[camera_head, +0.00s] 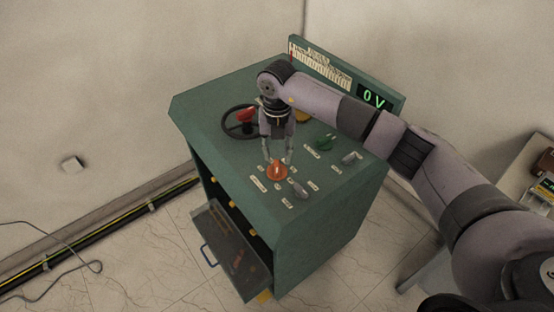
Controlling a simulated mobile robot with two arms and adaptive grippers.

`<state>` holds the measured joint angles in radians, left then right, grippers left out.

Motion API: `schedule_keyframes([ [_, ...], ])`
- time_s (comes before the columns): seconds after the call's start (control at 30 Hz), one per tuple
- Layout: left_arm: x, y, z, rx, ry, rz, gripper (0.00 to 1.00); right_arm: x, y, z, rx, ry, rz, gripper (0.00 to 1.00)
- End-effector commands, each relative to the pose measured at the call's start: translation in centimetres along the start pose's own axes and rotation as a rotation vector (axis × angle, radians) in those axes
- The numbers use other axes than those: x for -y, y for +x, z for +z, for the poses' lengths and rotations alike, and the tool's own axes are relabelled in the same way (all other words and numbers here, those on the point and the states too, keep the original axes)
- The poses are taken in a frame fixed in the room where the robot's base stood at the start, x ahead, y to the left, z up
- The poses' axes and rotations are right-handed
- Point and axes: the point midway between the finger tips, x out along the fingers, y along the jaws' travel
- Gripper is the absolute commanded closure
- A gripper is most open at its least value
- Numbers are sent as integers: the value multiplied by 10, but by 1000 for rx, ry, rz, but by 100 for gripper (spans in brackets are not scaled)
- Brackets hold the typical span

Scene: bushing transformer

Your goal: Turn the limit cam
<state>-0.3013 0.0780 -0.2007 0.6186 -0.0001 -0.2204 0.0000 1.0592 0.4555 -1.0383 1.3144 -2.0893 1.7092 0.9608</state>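An orange knob (277,172), which may be the limit cam, sits on the top panel of the green console (222,104). The labels around it are too small to read. My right gripper (277,161) points down over the orange knob from above. Its two fingers are spread apart, one on each side of the knob's top. I cannot tell whether they touch it. My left gripper is not in view.
The panel also holds a grey knob (299,189), a green knob (325,142), a grey lever (350,158) and a black handwheel (232,123), partly hidden by my arm. A display (374,97) reads "0 V". A drawer (232,250) hangs open at the front. Cables run along the left wall.

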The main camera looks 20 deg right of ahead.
Motion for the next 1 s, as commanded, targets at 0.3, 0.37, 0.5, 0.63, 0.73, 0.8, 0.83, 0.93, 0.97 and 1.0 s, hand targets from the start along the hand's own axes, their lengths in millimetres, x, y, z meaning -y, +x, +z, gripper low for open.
schedule_keyframes([
  [0.3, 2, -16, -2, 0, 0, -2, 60, -1, 47, 0, -2, 1, 1, 67],
  [0.37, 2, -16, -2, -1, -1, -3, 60, 0, 51, 0, -1, 0, 0, 67],
  [0.5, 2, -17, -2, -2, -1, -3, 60, 0, 56, 0, 0, 0, 0, 67],
  [0.63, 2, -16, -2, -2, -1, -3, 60, 0, 56, 0, 0, -1, 0, 67],
  [0.73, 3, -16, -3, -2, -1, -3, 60, 0, 56, 0, 0, 0, 1, 69],
  [0.8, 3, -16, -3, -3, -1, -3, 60, 0, 56, 0, 0, 0, 1, 73],
  [0.83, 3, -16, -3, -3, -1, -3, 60, 0, 56, 0, 0, 0, 1, 75],
  [0.93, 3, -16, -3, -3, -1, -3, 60, 0, 56, 0, 0, 0, 1, 82],
  [0.97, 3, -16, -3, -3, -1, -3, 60, 0, 56, 0, 0, 0, 1, 84],
  [1.0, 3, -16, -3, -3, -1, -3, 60, 0, 56, 0, 0, 0, 1, 87],
])
